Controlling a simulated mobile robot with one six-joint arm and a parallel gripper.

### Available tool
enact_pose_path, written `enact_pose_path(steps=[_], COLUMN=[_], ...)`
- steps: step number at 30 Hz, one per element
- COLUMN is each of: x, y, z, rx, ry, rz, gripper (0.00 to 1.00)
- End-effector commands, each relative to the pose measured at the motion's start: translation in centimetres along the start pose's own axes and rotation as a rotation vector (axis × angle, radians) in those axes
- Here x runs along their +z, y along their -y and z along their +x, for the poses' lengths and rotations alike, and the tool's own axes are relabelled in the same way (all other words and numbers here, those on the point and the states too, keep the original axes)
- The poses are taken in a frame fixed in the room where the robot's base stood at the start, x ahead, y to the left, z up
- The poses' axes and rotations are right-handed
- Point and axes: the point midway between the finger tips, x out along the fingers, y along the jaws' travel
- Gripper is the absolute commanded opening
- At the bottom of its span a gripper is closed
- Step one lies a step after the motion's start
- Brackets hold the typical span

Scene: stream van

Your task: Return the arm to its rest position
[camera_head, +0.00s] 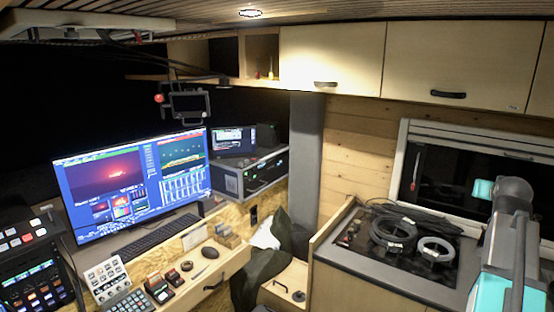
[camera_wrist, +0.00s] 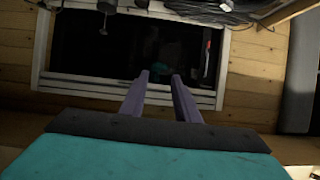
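My gripper shows in the wrist view (camera_wrist: 158,78). Its two purple-grey fingers stand apart with nothing between them, in front of the dark window (camera_wrist: 130,45) in its pale frame. In the head view my arm, white and teal, rises at the right edge, in front of the window (camera_head: 455,180) and beside the counter. The gripper's fingers cannot be made out in the head view.
Coiled black cables (camera_head: 395,232) lie on the dark hob top (camera_head: 350,240) left of my arm. Wooden overhead cabinets (camera_head: 335,60) hang above. A wide monitor (camera_head: 130,185), a keyboard (camera_head: 152,238) and control panels (camera_head: 107,275) fill the desk at left. A dark jacket (camera_head: 262,275) hangs in the middle.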

Motion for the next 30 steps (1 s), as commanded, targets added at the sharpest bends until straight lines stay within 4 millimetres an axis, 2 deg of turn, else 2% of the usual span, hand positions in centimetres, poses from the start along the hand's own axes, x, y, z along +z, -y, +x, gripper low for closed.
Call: enact_pose_path(steps=[10, 14, 21, 30], x=[6.2, 10.0, 20.4, 34.0], y=[2.9, 4.6, 9.2, 14.6], z=[2.6, 4.0, 6.8, 8.6], rx=[-0.032, -0.051, -0.099, -0.154], ry=[0.081, 0.129, 0.263, 0.438], rz=[-0.014, -0.024, -0.054, -0.104], gripper=[0.29, 0.29, 0.29, 0.29])
